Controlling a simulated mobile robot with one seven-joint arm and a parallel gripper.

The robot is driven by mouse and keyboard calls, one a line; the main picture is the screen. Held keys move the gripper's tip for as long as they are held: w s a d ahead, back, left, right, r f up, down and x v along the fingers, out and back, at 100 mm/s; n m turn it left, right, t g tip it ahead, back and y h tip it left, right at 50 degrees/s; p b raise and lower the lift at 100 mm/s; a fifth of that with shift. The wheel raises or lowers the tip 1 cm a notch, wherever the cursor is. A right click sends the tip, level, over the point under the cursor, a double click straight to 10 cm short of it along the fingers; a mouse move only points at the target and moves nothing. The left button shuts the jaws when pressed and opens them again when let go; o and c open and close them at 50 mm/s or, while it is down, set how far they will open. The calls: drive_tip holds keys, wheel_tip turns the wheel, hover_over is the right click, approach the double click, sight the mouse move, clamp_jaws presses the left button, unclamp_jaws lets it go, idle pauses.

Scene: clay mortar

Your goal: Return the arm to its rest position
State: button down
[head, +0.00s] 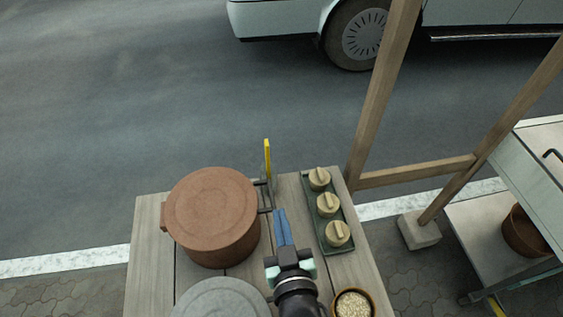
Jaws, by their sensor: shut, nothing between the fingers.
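My gripper (282,228) shows in the head view, reaching in from the bottom over the wooden table (147,225). Its blue fingers are shut together with nothing between them. They point away from me, between a brown clay pot (212,215) on the left and a green tray (325,240) on the right. The gripper looks apart from both, though its height above the table is hard to tell. My arm hides part of the table's near side.
Several lidded round pieces (328,204) stand in the tray. A yellow upright piece (267,158) and dark bracket are beside the pot. A grey round lid (222,300) and a bowl of grains (353,304) flank my arm. A wooden post (383,95) rises behind the tray.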

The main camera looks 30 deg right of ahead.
drive_tip(key=shift+s+a+r, duration=0.1)
drive_tip(key=shift+s+a, duration=0.05)
drive_tip(key=shift+s, duration=0.15)
drive_tip(key=w+a+r+t, duration=0.2)
drive_tip(key=w+r, duration=0.2)
drive_tip(key=r, duration=0.5)
drive_tip(key=w+a+r+t+y, duration=0.1)
drive_tip(key=w+a+r+t, duration=0.15)
drive_tip(key=r, duration=0.65)
drive_tip(key=w+a+r+t, duration=0.2)
drive_tip(key=w+r, duration=0.3)
drive_tip(key=r, duration=0.5)
drive_tip(key=s+a+r+n+t+y, duration=0.1)
drive_tip(key=s+a+r+t, duration=0.1)
drive_tip(key=r, duration=0.7)
drive_tip(key=s+a+r+n+t+y, duration=0.1)
drive_tip(key=s+a+r, duration=0.3)
drive_tip(key=r, duration=0.5)
drive_tip(key=s+a+r+n+t+y, duration=0.1)
drive_tip(key=s+a+r+t+y, duration=0.2)
drive_tip(key=r, duration=0.7)
drive_tip(key=shift+s+a+n+t, duration=0.35)
drive_tip(key=shift+a+n+t, duration=0.05)
drive_tip(key=shift+a+t, duration=0.2)
